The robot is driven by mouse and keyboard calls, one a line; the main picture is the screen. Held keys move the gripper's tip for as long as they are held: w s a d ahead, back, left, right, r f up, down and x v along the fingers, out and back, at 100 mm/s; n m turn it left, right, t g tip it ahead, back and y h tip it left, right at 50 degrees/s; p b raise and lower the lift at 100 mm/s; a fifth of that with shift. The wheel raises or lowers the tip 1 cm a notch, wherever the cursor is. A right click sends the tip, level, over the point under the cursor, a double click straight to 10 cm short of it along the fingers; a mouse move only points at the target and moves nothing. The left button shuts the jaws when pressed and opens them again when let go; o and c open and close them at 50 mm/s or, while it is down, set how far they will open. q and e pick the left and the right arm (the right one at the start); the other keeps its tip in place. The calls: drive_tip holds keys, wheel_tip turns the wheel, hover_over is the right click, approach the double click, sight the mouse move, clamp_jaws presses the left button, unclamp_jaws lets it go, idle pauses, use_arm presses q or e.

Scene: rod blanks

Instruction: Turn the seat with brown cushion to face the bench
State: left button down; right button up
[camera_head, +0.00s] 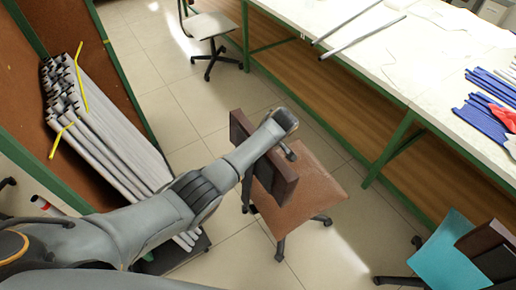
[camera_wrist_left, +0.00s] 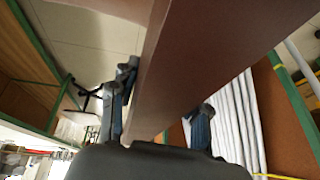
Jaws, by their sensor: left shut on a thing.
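The seat with brown cushion (camera_head: 313,189) stands on castors on the tiled floor in the middle of the head view. Its dark brown backrest (camera_head: 239,128) is on the left side, and the cushion extends to the right, so its open front points roughly toward the bench (camera_head: 425,88). My left gripper (camera_head: 287,150) is shut on the backrest's top edge. In the left wrist view the backrest panel (camera_wrist_left: 205,60) passes between the two fingers (camera_wrist_left: 160,118). My forearm hides part of the backrest. My right gripper is in neither view.
A teal-cushioned chair (camera_head: 447,252) stands at the lower right, and a pale-seated chair (camera_head: 211,25) at the top. A rack (camera_head: 105,42) with grey rods (camera_head: 115,140) is on the left. Blue rods (camera_head: 482,117) lie on the bench. Clear floor separates the brown seat from the bench.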

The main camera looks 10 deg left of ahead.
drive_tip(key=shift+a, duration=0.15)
use_arm(q)
drive_tip(key=c, duration=0.6)
unclamp_jaws()
drive_tip(key=shift+c, duration=0.2)
drive_tip(key=v, duration=1.2)
drive_tip(key=shift+a, duration=0.1)
